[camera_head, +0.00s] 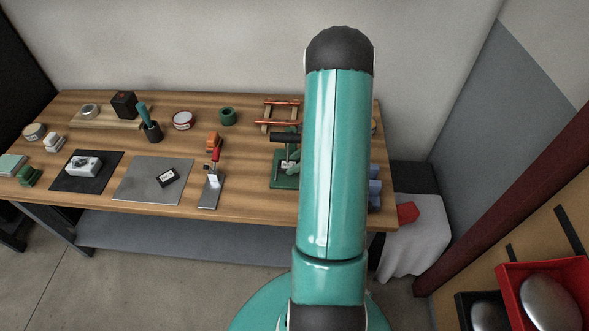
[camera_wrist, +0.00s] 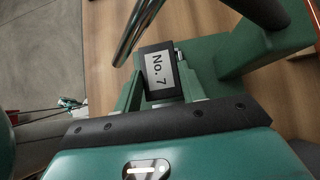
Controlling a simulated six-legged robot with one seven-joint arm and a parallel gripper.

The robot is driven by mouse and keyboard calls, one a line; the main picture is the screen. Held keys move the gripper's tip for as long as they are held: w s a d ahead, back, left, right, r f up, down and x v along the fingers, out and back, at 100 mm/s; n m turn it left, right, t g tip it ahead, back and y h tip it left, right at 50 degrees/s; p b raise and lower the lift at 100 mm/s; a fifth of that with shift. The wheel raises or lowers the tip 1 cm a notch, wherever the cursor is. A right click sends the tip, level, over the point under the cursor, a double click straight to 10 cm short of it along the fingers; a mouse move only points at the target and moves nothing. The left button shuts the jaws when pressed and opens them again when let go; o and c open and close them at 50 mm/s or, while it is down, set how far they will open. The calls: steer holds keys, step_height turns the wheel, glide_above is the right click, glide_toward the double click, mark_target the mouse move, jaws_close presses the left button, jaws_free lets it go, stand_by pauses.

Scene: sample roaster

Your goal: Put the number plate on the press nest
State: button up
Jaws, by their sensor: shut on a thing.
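The number plate (camera_wrist: 159,74) is a small dark-framed block with a white face reading "No. 7" in the wrist view. My gripper (camera_wrist: 161,88) is shut on it, one teal finger on each side. The plate is at the green press (camera_wrist: 232,60), close to its body; a bit of metal shows at the plate's far corner. The nest itself is mostly hidden under the plate, and I cannot tell whether the plate touches it. In the head view, the green press (camera_head: 284,183) stands just left of my arm, which hides my gripper and part of the press.
A metal rod (camera_wrist: 138,32) and a dark cylinder (camera_wrist: 258,8) lie close beyond the plate. On the table, a red-handled toggle clamp (camera_head: 211,190) stands left of the press. A grey mat (camera_head: 135,185) holds a black labelled block (camera_head: 168,177). Blue blocks (camera_head: 375,188) are right of my arm.

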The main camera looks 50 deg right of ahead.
steer(key=shift+f, duration=1.75)
steer(key=o, duration=1.2)
steer(key=shift+f, duration=0.1)
steer(key=shift+d+r, duration=0.2)
steer(key=shift+r, duration=0.1)
steer(key=v, duration=1.1)
steer(key=shift+s+d+r, duration=0.1)
steer(key=shift+s+r, duration=0.05)
steer(key=shift+s, duration=0.1)
